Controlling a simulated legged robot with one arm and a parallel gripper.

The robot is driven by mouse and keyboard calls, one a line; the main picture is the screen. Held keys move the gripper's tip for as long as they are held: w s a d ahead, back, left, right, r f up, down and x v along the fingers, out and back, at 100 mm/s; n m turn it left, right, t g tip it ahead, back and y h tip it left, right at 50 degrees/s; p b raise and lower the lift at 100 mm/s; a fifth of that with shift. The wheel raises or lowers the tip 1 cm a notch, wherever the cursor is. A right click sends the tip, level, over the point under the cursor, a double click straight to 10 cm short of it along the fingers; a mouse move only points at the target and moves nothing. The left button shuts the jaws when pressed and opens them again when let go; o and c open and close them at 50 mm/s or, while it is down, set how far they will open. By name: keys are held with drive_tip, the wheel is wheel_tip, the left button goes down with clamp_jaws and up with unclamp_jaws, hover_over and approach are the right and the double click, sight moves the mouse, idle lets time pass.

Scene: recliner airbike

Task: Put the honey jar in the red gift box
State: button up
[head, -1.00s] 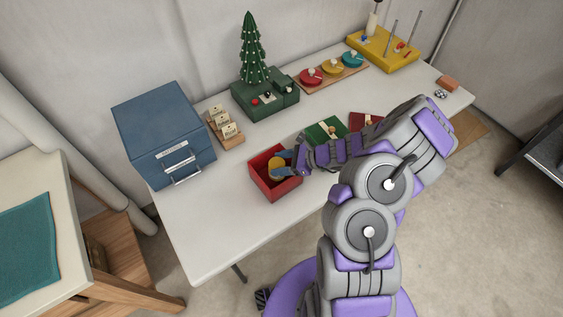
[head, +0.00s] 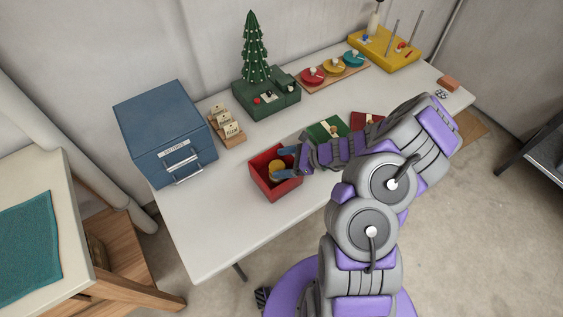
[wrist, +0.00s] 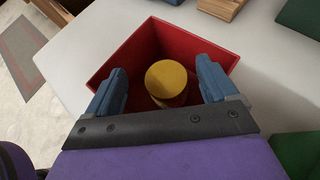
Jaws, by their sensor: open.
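The honey jar, with a round yellow lid, stands inside the red gift box; its lid shows in the head view (head: 277,167) and in the wrist view (wrist: 166,79). The red gift box (head: 262,181) is open-topped on the white table, and its wall also shows in the wrist view (wrist: 205,52). My gripper (head: 283,163) is at the box, its two blue fingers spread on either side of the jar with gaps to the lid, as the wrist view shows (wrist: 160,88). The gripper is open. The jar's lower part is mostly hidden.
A green box (head: 325,132) and a dark red piece (head: 368,120) lie right of the gift box. A blue cabinet (head: 160,125) stands at left, and a card holder (head: 228,127) and small tree (head: 254,55) stand behind. The table's front left is clear.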

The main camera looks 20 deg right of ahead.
drive_tip(key=p+v, duration=0.3)
drive_tip(key=v, duration=0.8)
drive_tip(key=s+a+r+n+g+h, duration=0.1)
drive_tip(key=s+a+r+n+g, duration=0.2)
drive_tip(key=s+a+r+n, duration=0.35)
drive_tip(key=s+a+r+n+g+h, duration=0.1)
drive_tip(key=s+a+r+n+g, duration=0.3)
drive_tip(key=a+r+n, duration=0.65)
drive_tip(key=s+d+r+n+h, duration=0.3)
drive_tip(key=s+r+h, duration=0.1)
drive_tip(key=s, duration=0.5)
drive_tip(key=s+d+r+n+h, duration=0.3)
drive_tip(key=s+r+h, duration=0.1)
drive_tip(key=s, duration=0.6)
drive_tip(key=shift+d+h, duration=0.25)
drive_tip(key=shift+h, duration=0.25)
drive_tip(key=shift+s+d, duration=0.1)
